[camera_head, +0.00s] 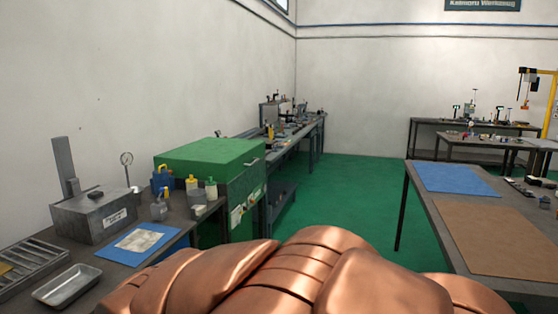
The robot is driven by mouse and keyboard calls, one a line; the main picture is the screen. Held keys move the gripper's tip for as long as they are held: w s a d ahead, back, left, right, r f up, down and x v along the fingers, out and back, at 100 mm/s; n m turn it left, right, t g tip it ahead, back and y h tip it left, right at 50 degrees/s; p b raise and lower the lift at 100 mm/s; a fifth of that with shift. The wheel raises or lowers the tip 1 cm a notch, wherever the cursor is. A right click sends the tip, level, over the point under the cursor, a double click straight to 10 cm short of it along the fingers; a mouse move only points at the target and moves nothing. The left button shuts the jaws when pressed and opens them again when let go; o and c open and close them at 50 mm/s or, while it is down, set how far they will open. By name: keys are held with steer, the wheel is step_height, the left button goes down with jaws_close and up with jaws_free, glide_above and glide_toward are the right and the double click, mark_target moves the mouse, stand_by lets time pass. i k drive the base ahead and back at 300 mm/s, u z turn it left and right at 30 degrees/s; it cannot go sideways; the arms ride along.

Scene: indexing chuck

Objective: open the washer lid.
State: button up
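A green cabinet-like machine, which looks like the washer (246,196), stands left of centre, between the left bench and the bench along the back wall. Its flat green top, which looks like the lid (210,154), lies level and appears shut. A small handle-like part shows near the top's front right edge. Labels and small fittings show on the front below. My copper-coloured arm fills the bottom of the view. My gripper is not in view.
The left bench holds a grey block (95,215), a dial gauge (127,165), bottles (211,188), a blue mat (140,245) and a metal tray (67,286). A table (430,200) with blue and brown mats stands right. Green floor (345,195) between is clear.

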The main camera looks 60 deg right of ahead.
mark_target(222, 159)
steer(key=z, duration=2.35)
steer(key=i, duration=3.95)
steer(key=u, duration=2.85)
